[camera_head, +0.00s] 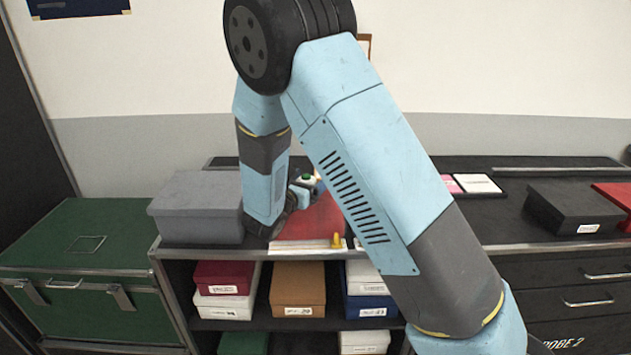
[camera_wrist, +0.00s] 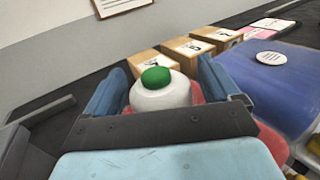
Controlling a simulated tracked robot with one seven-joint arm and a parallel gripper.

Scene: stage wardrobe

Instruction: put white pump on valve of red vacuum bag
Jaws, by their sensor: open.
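My gripper (camera_wrist: 162,95) is open, with one blue finger on each side of the white pump (camera_wrist: 163,97). The pump has a round white body and a green top, and looks upright. The red vacuum bag (camera_wrist: 272,141) shows beneath and around the pump. Its valve is not visible, and I cannot tell whether the pump sits on it. In the head view, the red bag (camera_head: 322,220) lies on the bench, partly behind my arm. The pump's green and white top (camera_head: 307,178) shows at its far end, beside my gripper.
A blue bag (camera_wrist: 285,85) with a white round valve (camera_wrist: 270,58) lies right of the red one. Several cardboard boxes (camera_wrist: 188,47) stand behind. A grey box (camera_head: 198,205) is left of my arm, and a small yellow object (camera_head: 336,240) is at the bench's front edge.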

